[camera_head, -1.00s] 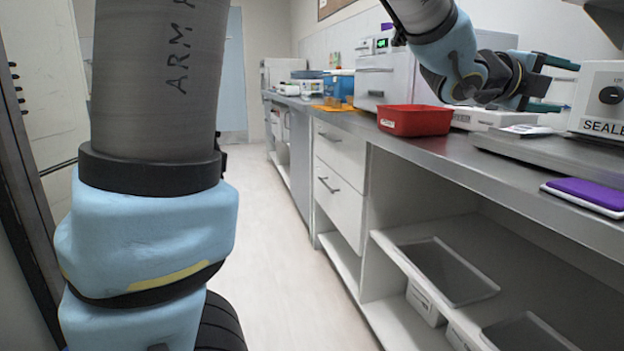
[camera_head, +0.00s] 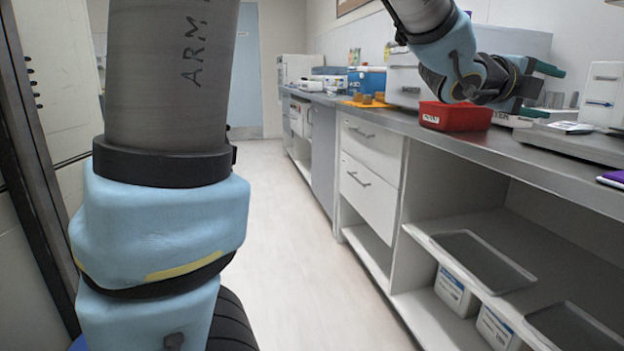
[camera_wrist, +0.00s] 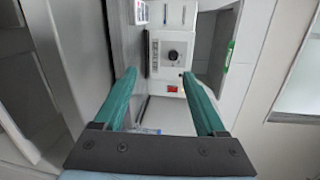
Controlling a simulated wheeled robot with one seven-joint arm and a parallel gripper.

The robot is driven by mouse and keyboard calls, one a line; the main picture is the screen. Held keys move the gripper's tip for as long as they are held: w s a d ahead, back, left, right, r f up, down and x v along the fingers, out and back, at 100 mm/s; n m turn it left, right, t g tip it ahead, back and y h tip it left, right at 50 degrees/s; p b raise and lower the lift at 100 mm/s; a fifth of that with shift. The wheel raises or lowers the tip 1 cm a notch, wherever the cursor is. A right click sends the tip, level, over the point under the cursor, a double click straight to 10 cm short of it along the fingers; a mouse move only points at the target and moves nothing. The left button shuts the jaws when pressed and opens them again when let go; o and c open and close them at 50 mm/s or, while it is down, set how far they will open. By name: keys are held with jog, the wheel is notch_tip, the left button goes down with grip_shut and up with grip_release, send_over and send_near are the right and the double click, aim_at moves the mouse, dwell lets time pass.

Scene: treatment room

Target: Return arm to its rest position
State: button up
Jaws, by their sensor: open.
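My arm's elbow and forearm reach from the top of the head view down toward the counter, and another thick arm link of mine fills the left side.
The steel counter (camera_head: 520,153) runs along the right, with drawers (camera_head: 369,170) and open shelves holding grey trays (camera_head: 482,262) below. A blue box (camera_head: 367,80) and a white machine stand farther back. The floor aisle (camera_head: 290,230) is clear toward the pale blue door (camera_head: 243,75).

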jog(key=w+a+f+n+t+y, duration=0.1)
jog(key=w+a+f+n+y, duration=0.4)
jog(key=a, duration=0.4)
jog(key=w+a+f+n+t+y, duration=0.1)
jog(key=w+a+f+n+y, duration=0.15)
jog(key=a+f+n, duration=0.55)
jog(key=w+a+f+n+t+y, duration=0.1)
jog(key=w+a+f+n+y, duration=0.35)
jog(key=a, duration=0.45)
jog(key=s+a+f+n+g+y, duration=0.1)
jog(key=s+a+f+n+g, duration=0.1)
jog(key=s+a+f+n, duration=0.4)
jog(key=s+a+f+n+g+y, duration=0.1)
jog(key=s+a+f+n+g, duration=0.15)
jog(key=a, duration=0.45)
jog(key=s+a+f+n+g+y, duration=0.1)
jog(key=s+a+f+n+g, duration=0.1)
jog(key=s+a+f+n, duration=0.4)
notch_tip(320, 180, up, 25)
jog(key=a+p, duration=0.1)
jog(key=p, duration=2.2)
jog(key=shift+w+a, duration=0.15)
jog(key=shift+a, duration=0.05)
jog(key=shift+g, duration=0.25)
